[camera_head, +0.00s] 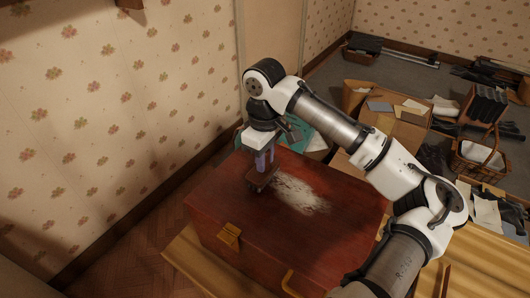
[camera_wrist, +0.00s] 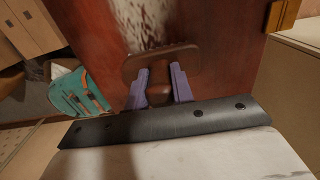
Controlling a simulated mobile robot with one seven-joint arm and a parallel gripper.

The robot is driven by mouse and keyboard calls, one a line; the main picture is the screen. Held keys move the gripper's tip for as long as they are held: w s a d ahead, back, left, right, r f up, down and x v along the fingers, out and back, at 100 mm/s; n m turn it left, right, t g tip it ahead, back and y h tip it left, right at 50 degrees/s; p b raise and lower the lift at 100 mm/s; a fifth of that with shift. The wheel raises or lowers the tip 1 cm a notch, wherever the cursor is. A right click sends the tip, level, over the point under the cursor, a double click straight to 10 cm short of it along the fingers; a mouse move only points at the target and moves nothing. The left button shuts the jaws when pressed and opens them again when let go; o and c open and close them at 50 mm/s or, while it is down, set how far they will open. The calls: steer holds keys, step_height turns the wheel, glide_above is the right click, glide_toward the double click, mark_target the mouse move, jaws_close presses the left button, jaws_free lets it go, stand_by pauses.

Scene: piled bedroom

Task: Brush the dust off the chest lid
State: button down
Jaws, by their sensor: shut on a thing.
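The chest (camera_head: 345,250) is dark red wood with a brass latch (camera_head: 229,236) on its front edge. A pale, speckled dust patch (camera_head: 302,195) lies on the middle of its lid, and the dust also shows at the top of the wrist view (camera_wrist: 150,18). My gripper (camera_head: 264,162) is over the left part of the lid, pointing down. Its purple fingers are shut on a brown brush (camera_head: 261,180), whose wide block also shows in the wrist view (camera_wrist: 160,61). The brush is left of the dust patch, at or just above the lid; contact is unclear.
The flowered wall (camera_head: 110,110) runs along the left. A teal tool pouch (camera_wrist: 78,95) lies beyond the chest. Cardboard boxes (camera_head: 395,122), a wicker basket (camera_head: 478,160) and dark piles crowd the back right. The lid shows no other objects.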

steer(key=shift+f, duration=0.2)
stand_by(0.7)
steer(key=shift+s+d, duration=1.4)
steer(key=shift+d, duration=0.65)
steer(key=shift+s+d, duration=1.35)
steer(key=shift+d, duration=0.7)
steer(key=shift+s+d, duration=1.4)
steer(key=shift+d, duration=0.65)
steer(key=s+d, duration=0.1)
steer(key=d, duration=0.1)
steer(key=s+d, duration=0.1)
steer(key=d, duration=0.1)
steer(key=shift+s, duration=0.4)
steer(key=shift+r, duration=1.15)
steer(key=w+a, duration=0.4)
steer(key=a, duration=0.1)
steer(key=w+a, duration=0.4)
steer(key=a, duration=0.1)
steer(key=w+a, duration=0.4)
steer(key=a, duration=0.2)
steer(key=shift+f, duration=0.35)
steer(key=shift+d, duration=0.1)
